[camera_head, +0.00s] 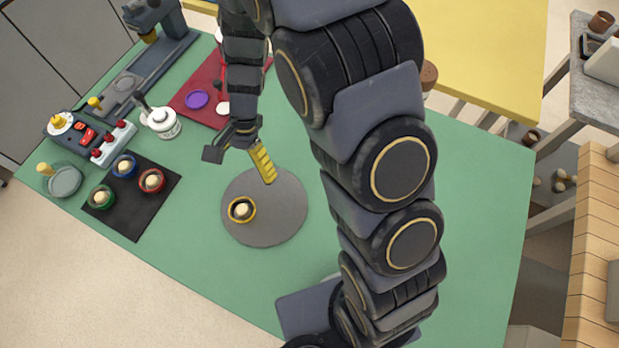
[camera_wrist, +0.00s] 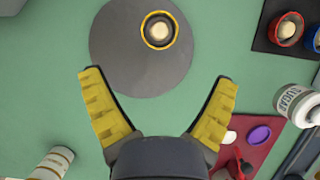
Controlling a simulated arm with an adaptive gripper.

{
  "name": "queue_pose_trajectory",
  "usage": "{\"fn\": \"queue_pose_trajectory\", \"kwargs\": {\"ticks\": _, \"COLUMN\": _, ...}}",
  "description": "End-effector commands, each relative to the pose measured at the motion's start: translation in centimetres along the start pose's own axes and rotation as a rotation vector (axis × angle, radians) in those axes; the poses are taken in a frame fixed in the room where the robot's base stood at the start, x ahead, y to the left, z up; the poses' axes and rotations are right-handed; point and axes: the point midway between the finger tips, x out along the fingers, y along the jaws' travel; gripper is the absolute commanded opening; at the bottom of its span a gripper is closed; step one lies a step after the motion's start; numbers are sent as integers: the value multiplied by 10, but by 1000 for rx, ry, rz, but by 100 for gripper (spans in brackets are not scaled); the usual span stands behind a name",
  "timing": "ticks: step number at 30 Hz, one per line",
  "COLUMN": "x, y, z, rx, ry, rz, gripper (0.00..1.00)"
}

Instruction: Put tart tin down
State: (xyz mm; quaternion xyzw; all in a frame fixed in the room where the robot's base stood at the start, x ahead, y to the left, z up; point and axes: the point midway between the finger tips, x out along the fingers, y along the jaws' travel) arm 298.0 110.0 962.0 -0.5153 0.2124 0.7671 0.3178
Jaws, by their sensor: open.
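A yellow tart tin (camera_head: 242,209) with a pale ball of dough in it sits on a round grey plate (camera_head: 283,222), left of the plate's middle. In the wrist view the yellow tin (camera_wrist: 159,30) lies near the plate's edge, ahead of my fingers and apart from them. My gripper (camera_head: 263,164) is over the plate's far edge. In the wrist view my gripper (camera_wrist: 159,78) is open with its yellow fingers spread wide and nothing between them. Tins in red (camera_head: 152,180), blue (camera_head: 124,166) and green (camera_head: 102,197), each with dough, sit on a black mat (camera_head: 138,224).
A red mat (camera_head: 185,107) holds a purple disc (camera_head: 197,99). A white sugar jar (camera_head: 163,122), a control box (camera_head: 78,128) and a grey machine (camera_head: 150,65) stand on the left. The green table (camera_head: 480,220) is clear at right.

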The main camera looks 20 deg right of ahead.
Motion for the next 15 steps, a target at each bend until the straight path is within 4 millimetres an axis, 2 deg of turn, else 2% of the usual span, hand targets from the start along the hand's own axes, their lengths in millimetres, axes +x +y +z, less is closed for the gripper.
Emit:
{"fn": "queue_pose_trajectory", "kwargs": {"ticks": 4, "x": -15, "y": 7, "z": 6, "rx": -48, "ry": 10, "rz": -2, "gripper": 88}}
{"fn": "queue_pose_trajectory", "kwargs": {"ticks": 8, "x": -51, "y": 27, "z": 23, "rx": -168, "ry": 35, "rz": 1, "gripper": 88}}
{"fn": "queue_pose_trajectory", "kwargs": {"ticks": 12, "x": -90, "y": 64, "z": 48, "rx": -332, "ry": 75, "rz": 25, "gripper": 88}}
{"fn": "queue_pose_trajectory", "kwargs": {"ticks": 15, "x": -113, "y": 94, "z": 65, "rx": -443, "ry": 110, "rz": 51, "gripper": 88}}
